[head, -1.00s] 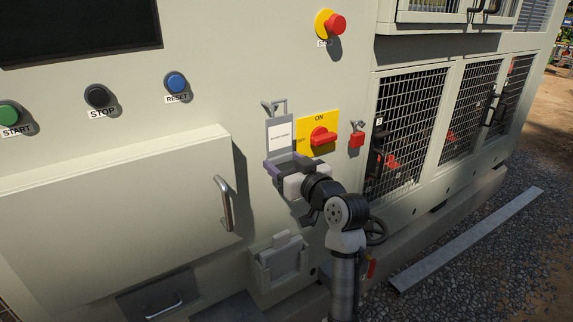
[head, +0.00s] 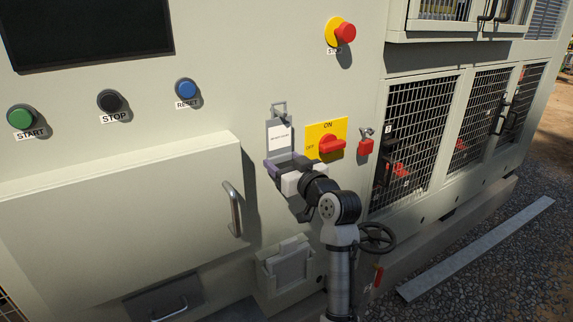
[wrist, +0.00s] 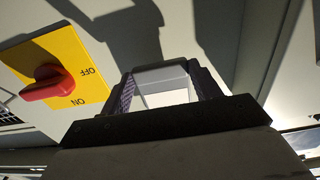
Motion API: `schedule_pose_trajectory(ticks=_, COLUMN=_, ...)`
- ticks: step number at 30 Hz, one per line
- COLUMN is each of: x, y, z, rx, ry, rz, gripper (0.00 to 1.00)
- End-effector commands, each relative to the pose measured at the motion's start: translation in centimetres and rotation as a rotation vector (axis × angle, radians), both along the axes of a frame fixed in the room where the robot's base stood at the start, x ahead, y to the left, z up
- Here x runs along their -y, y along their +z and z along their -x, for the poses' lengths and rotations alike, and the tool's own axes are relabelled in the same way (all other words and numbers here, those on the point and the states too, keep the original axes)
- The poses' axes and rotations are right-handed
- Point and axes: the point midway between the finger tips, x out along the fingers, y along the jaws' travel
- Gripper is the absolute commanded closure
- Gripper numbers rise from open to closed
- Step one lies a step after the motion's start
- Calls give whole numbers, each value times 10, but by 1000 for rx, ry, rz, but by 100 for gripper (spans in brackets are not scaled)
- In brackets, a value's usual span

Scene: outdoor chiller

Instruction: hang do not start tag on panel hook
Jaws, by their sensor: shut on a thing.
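The tag (head: 280,137) is a grey plate with a white label and a loop at its top. It stands upright close to the panel, left of the yellow switch plate. My gripper (head: 284,164) is shut on its lower part. In the head view the tag's loop (head: 279,106) overlaps the spot of the panel hook, which is mostly hidden. I cannot tell whether the loop is around the hook or only in front of it. In the wrist view the tag (wrist: 163,86) sits between both fingers, its upper end and the hook not clear.
A red rotary switch (head: 331,145) on a yellow plate is just right of the tag. A red padlock (head: 366,147) hangs further right. A protruding cabinet door (head: 120,200) with a handle (head: 232,208) stands left of my gripper.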

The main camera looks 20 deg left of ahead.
Motion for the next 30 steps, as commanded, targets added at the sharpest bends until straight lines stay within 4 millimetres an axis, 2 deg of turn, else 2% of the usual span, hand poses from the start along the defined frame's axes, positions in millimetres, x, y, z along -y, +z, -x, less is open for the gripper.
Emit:
schedule_pose_trajectory(ticks=23, x=0, y=-12, z=0, rx=1, ry=0, rz=-1, gripper=100)
schedule_pose_trajectory(ticks=24, x=0, y=-12, z=0, rx=1, ry=0, rz=-1, gripper=36)
schedule_pose_trajectory(ticks=30, x=0, y=-12, z=0, rx=0, ry=0, rz=0, gripper=12)
